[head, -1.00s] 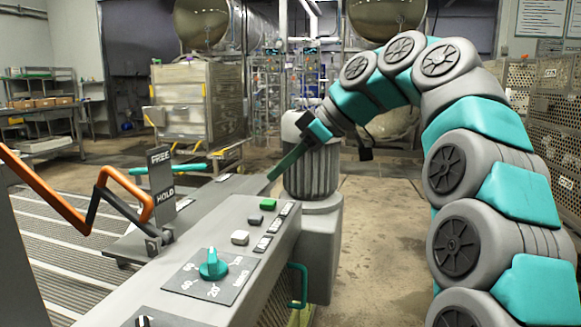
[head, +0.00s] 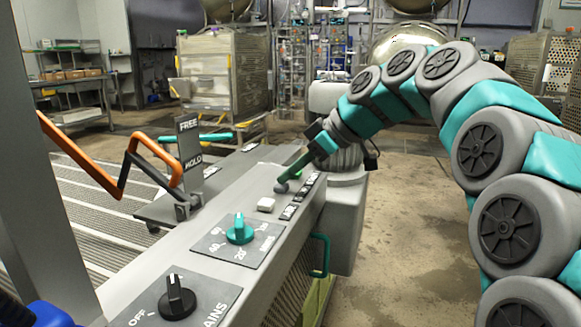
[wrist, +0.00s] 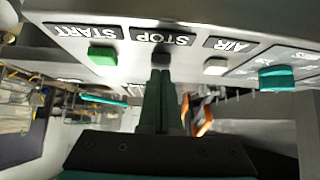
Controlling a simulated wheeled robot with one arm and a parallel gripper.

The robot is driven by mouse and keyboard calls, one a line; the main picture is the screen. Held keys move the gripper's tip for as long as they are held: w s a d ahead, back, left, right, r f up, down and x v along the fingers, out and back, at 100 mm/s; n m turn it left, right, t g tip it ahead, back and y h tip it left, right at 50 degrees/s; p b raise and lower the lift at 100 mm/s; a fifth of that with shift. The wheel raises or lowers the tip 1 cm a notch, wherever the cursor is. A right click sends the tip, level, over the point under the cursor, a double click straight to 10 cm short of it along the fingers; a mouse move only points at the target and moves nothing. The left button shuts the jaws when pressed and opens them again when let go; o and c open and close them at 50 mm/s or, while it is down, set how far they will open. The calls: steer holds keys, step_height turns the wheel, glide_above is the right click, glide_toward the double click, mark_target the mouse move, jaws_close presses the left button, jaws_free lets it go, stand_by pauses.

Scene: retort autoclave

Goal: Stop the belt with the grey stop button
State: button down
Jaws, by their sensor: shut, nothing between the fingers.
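The grey stop button (head: 281,188) is on the sloped top of the control console (head: 222,190), just beyond the white button. In the wrist view the dark stop button (wrist: 161,60) sits below the upside-down STOP label (wrist: 162,38). My gripper (head: 287,178) is shut and empty. Its fingertips are at the stop button in both views; I cannot tell whether they press it or only touch it. In the wrist view the closed fingers (wrist: 158,82) line up with the button.
In the wrist view the green START button (wrist: 102,55) and white AIR button (wrist: 215,66) flank it. A teal knob (head: 239,232) and black knob (head: 177,298) are nearer on the console. An orange-and-black lever (head: 125,165) stands left. Floor right of the console is clear.

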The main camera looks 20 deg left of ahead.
steer(key=shift+f+b, duration=1.15)
steer(key=shift+f, duration=0.15)
steer(key=shift+r, duration=0.5)
steer(key=r, duration=0.1)
steer(key=r+p, duration=0.1)
steer(key=r, duration=0.2)
steer(key=shift+d+r, duration=0.25)
steer(key=shift+r, duration=0.05)
steer(key=p+v, duration=0.1)
steer(key=v, duration=0.8)
steer(key=shift+d+r, duration=0.15)
steer(key=shift+s, duration=0.15)
